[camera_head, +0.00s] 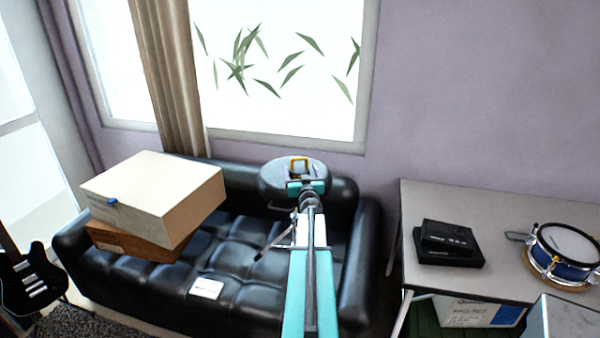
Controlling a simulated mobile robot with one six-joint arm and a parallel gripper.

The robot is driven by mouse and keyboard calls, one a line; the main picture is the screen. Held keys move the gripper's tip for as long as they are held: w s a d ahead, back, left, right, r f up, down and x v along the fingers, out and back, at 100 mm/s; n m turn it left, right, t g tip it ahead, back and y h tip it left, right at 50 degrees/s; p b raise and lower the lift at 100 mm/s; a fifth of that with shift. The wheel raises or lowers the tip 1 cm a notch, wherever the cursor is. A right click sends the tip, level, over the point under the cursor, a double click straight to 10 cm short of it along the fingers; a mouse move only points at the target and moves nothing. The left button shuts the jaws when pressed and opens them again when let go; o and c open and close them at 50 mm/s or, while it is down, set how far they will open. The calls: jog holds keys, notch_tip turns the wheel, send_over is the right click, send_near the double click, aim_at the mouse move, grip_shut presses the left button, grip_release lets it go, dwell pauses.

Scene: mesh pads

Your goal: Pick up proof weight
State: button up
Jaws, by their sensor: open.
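A small yellow, frame-shaped piece (299,162) shows just beyond the gripper, against the seat. I cannot tell whether it is the proof weight or part of the gripper, nor whether anything is between the jaws. No other thing can be made out as the proof weight.
A black tufted sofa (240,262) holds stacked boxes (150,190) and a small white item (206,288). On the right, a grey table (490,200) bears black devices (448,242) and a blue drum (565,250). A dark guitar (32,275) stands at left.

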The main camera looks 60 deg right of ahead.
aim_at(300, 168)
jog(key=shift+p+x, duration=0.5)
jog(key=shift+x, duration=1.9)
jog(key=shift+s, duration=0.1)
jog(key=c, duration=2)
jog(key=shift+r, duration=0.2)
grip_shut()
jog(key=shift+r+p, duration=0.4)
jog(key=shift+r, duration=1.3)
jog(key=w+a+r+b+v, duration=0.1)
jog(key=v, duration=1.4)
jog(key=shift+s+a+r, duration=0.2)
jog(key=shift+a+r, duration=0.05)
